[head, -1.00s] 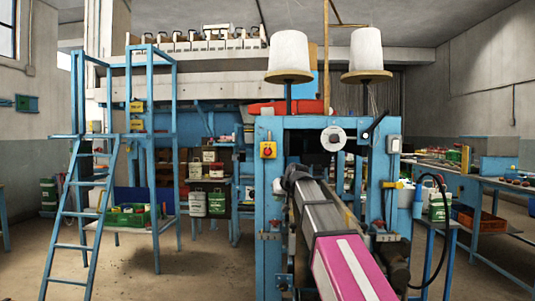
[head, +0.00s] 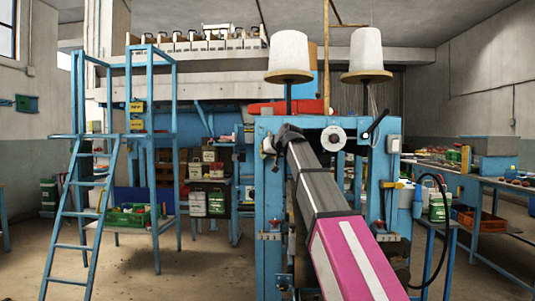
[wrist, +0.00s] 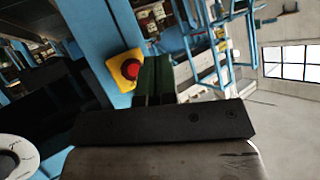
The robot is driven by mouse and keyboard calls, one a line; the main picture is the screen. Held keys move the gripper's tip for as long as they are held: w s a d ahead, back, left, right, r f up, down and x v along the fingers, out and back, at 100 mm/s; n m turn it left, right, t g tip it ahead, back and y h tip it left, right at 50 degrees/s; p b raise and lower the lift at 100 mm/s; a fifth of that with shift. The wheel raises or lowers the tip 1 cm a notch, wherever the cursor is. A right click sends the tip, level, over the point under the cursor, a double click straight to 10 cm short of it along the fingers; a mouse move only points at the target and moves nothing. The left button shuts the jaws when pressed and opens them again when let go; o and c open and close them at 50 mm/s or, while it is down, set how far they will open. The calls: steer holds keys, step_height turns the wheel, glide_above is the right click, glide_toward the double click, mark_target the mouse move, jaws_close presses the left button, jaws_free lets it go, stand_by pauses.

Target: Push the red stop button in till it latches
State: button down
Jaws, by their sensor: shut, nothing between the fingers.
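The red stop button (wrist: 132,69) sits on a yellow box (wrist: 122,82) fixed to a blue machine post (wrist: 95,30) in the wrist view. My gripper (wrist: 153,62) is shut and empty, its dark fingers right beside the button in that view. The fingertips appear to the side of the button's face, and I cannot tell whether they touch it. In the head view my gripper (head: 284,138) covers the place of the yellow box, so the button is hidden there. How far in the button stands is not clear.
The blue machine frame (head: 268,215) carries two white yarn cones (head: 289,55) on top and a white disc (head: 333,138) to the right of my gripper. A blue ladder (head: 75,215) stands at left. A workbench (head: 490,190) is at right. Open floor lies at front left.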

steer(key=w, duration=0.8)
steer(key=shift+w+d, duration=0.15)
steer(key=shift+w, duration=0.2)
stand_by(1.8)
steer(key=shift+w, duration=0.45)
steer(key=shift+w, duration=0.5)
stand_by(0.8)
steer(key=shift+s, duration=0.95)
steer(key=s, duration=0.5)
